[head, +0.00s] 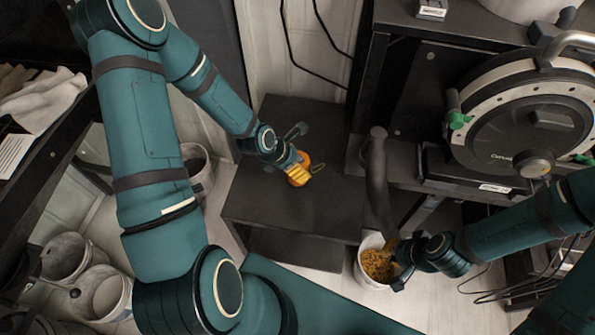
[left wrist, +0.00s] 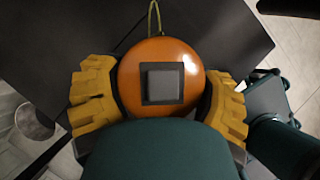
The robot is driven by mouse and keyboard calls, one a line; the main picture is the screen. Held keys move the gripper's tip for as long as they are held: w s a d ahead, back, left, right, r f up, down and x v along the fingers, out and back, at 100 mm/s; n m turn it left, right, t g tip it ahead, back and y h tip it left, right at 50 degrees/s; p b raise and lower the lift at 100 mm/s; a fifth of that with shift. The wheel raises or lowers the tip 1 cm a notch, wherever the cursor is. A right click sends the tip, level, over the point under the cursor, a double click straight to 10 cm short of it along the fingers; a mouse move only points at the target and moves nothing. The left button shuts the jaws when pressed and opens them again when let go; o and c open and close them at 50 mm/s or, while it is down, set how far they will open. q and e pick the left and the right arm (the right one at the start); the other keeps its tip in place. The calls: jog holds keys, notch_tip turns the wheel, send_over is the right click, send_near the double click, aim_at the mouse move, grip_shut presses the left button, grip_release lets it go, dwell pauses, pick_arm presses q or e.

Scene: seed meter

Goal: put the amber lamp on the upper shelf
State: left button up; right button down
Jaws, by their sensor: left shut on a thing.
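The amber lamp is a round orange body with a grey square in a dark frame and a thin loop; it fills the middle of the left wrist view (left wrist: 160,80) and is partly covered in the head view (head: 299,178). My left gripper (left wrist: 160,100) is shut on it, a yellow pad on each side. In the head view my left gripper (head: 299,170) is over the dark top of a low two-level shelf unit (head: 255,200). I cannot tell whether the lamp touches that top. My right gripper (head: 395,265) has its fingers apart beside a white bucket (head: 367,280).
The bucket holds orange-brown grains under a dark spout pipe (head: 378,180). A round machine (head: 520,125) with green knobs stands at the right. Grey buckets (head: 98,292) stand on the floor at the left. The shelf top around the lamp is mostly clear.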

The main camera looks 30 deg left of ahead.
pick_arm(q)
jog(key=shift+f+b, duration=0.5)
jog(key=shift+f, duration=1.4)
jog(key=shift+f, duration=0.1)
jog(key=o, duration=1.2)
jog(key=shift+f, duration=0.1)
jog(key=shift+o, duration=0.2)
